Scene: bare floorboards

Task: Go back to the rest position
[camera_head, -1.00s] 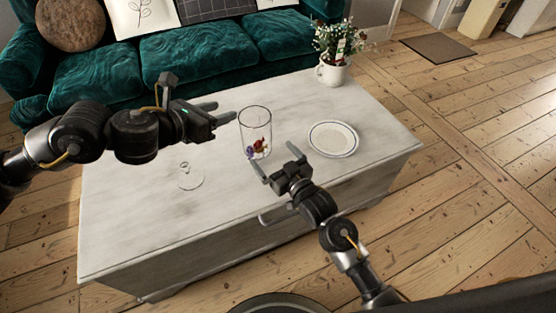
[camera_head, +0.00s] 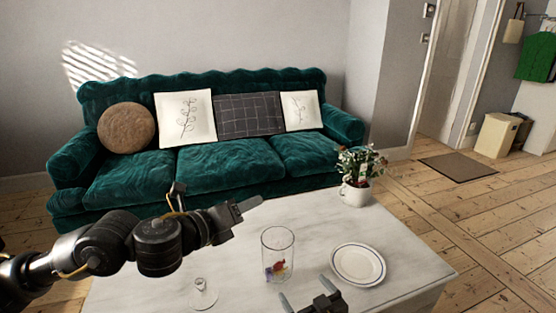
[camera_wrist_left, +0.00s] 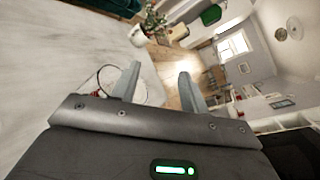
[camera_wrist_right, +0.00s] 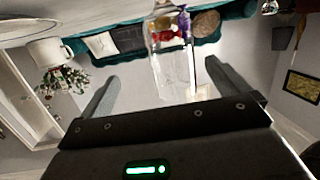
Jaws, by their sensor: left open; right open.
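My left gripper (camera_head: 246,209) reaches in from the left above the coffee table (camera_head: 345,218) in the head view. In the left wrist view its two fingers (camera_wrist_left: 158,84) stand apart with nothing between them. My right gripper (camera_head: 308,300) is at the bottom edge of the head view, in front of the glass. In the right wrist view its fingers (camera_wrist_right: 165,90) are spread and hold nothing. The clear glass (camera_head: 278,252) stands upright on the table with small colourful items in its bottom. It also shows in the right wrist view (camera_wrist_right: 174,72), beyond the fingers.
A white plate (camera_head: 358,264) lies right of the glass. A stemmed glass (camera_head: 201,294) stands near the front left. A white flower pot (camera_head: 355,194) is at the table's back right. A green sofa (camera_head: 230,165) stands behind the table.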

